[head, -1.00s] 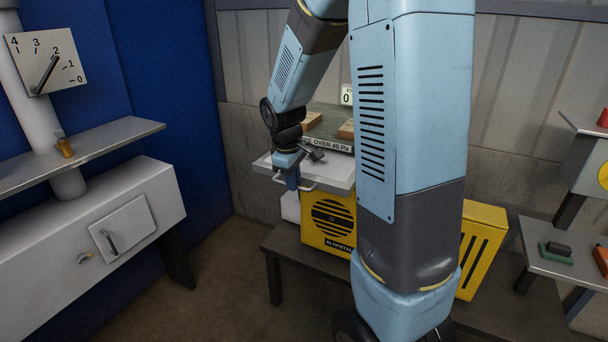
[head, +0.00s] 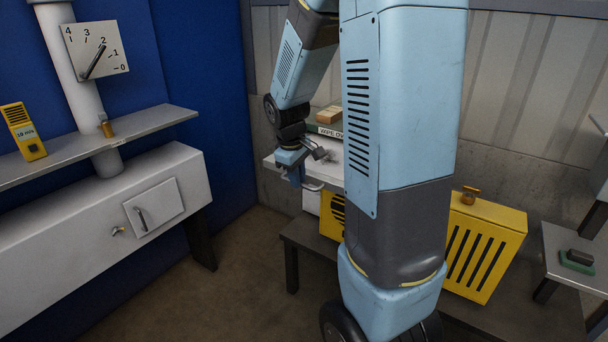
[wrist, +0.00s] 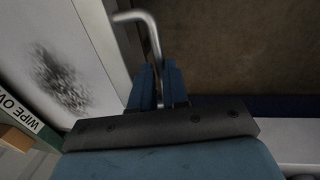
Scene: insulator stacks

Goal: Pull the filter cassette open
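A yellow slotted box (head: 486,245) stands on the low bench to the right. A white duct with a hatch (head: 153,207) is on the left. Floor between is clear.

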